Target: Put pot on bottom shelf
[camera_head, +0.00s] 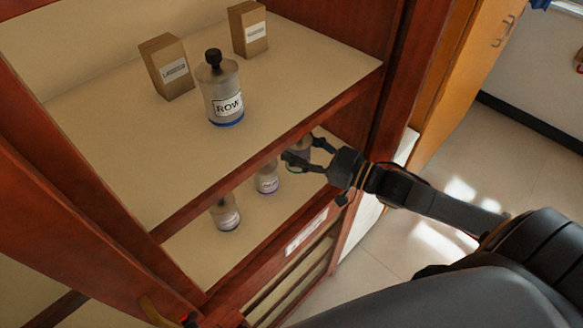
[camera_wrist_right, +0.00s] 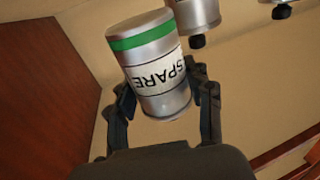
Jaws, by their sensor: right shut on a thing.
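My right gripper (camera_head: 306,154) reaches into the lower opening of the red-brown cabinet. In the right wrist view my gripper (camera_wrist_right: 160,105) is shut on a silver pot (camera_wrist_right: 152,68), a finger on either side. The pot has a green band and a white label reading SPARE, upside down in that picture. In the head view this pot (camera_head: 303,146) is mostly hidden behind the fingers. It is over the right part of the lower shelf (camera_head: 255,222); I cannot tell whether it touches the shelf. My left gripper is not in view.
Two similar pots, one in the middle (camera_head: 267,180) and one at the left (camera_head: 225,215), stand on the lower shelf. The upper shelf (camera_head: 310,95) holds a ROW pot (camera_head: 223,98) and two cardboard boxes (camera_head: 166,68). Its front edge lies close above my gripper.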

